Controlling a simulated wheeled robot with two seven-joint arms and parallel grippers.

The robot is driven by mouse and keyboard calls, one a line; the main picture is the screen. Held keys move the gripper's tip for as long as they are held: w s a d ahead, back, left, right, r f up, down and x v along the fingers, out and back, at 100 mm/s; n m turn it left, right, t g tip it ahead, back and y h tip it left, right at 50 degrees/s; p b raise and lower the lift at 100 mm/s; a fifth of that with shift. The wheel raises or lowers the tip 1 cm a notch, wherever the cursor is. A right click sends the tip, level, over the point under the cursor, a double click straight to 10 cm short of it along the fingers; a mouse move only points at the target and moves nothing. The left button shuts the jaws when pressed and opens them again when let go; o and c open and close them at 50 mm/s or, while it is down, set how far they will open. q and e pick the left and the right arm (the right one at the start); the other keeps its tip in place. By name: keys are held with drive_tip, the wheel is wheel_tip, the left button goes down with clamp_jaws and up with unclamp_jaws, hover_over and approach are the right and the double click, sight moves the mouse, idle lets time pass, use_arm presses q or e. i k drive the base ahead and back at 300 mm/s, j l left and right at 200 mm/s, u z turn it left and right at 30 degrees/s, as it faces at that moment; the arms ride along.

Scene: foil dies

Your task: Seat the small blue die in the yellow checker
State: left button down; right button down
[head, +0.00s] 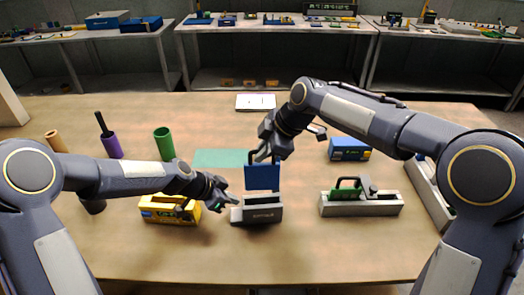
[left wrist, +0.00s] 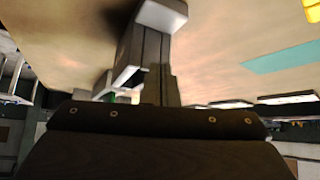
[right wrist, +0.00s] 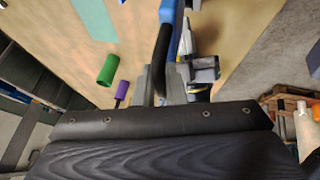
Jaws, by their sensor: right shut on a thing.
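My right gripper (head: 264,157) is shut on the black handle (right wrist: 165,45) of a blue die (head: 262,177). The die's flat blue plate hangs upright just above and behind a grey block (head: 265,214); whether they touch is unclear. The blue die also shows at the top of the right wrist view (right wrist: 170,10). My left gripper (head: 226,196) is low at the grey block's left end. In the left wrist view its fingers are near a pale block (left wrist: 165,14); their gap is unclear.
A green cylinder (head: 164,143) and a purple one (head: 112,147) stand at back left. A teal mat (head: 220,158) lies flat behind the yellow checker.

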sight(171, 207)
drive_tip(key=k, duration=1)
